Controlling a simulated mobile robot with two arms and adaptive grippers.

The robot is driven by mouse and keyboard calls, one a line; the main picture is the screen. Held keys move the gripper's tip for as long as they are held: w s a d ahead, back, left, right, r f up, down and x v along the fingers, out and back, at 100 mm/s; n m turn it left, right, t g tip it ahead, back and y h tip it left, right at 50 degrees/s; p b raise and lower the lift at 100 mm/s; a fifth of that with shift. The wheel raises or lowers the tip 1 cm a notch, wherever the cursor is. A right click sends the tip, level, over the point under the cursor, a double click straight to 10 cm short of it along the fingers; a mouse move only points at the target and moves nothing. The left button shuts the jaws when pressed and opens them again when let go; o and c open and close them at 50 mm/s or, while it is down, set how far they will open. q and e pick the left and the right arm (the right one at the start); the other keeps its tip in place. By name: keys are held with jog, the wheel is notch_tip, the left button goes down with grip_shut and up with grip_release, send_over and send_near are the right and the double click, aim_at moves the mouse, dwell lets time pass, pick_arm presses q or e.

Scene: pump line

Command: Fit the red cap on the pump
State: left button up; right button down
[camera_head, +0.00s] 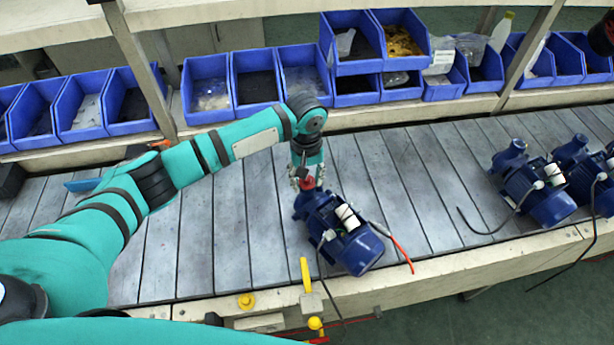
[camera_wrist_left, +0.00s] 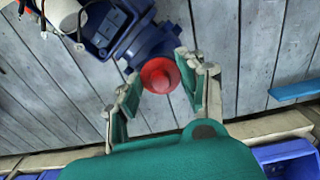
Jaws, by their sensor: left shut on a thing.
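The blue pump (camera_head: 340,232) lies on the grey slatted conveyor in the middle of the head view. It also shows at the top of the left wrist view (camera_wrist_left: 125,35). The red cap (camera_head: 307,183) is at the pump's far end, and it shows clearly in the left wrist view (camera_wrist_left: 160,75). My left gripper (camera_head: 307,180) reaches down from above and is shut on the red cap, one finger on each side. The cap is at the pump's round blue port; I cannot tell whether it is seated. My right gripper is not in view.
More blue pumps (camera_head: 535,190) with black cables stand on the conveyor to the right. Blue bins (camera_head: 255,85) line the shelf behind. A yellow-handled tool (camera_head: 306,275) is at the conveyor's front edge. Bare slats lie between the pumps.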

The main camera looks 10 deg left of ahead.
pick_arm(q)
jog(key=shift+f, duration=0.45)
dwell(0.5)
jog(key=o, duration=0.8)
notch_tip(320, 180, up, 4)
jog(key=p, duration=0.6)
jog(key=shift+r, duration=1)
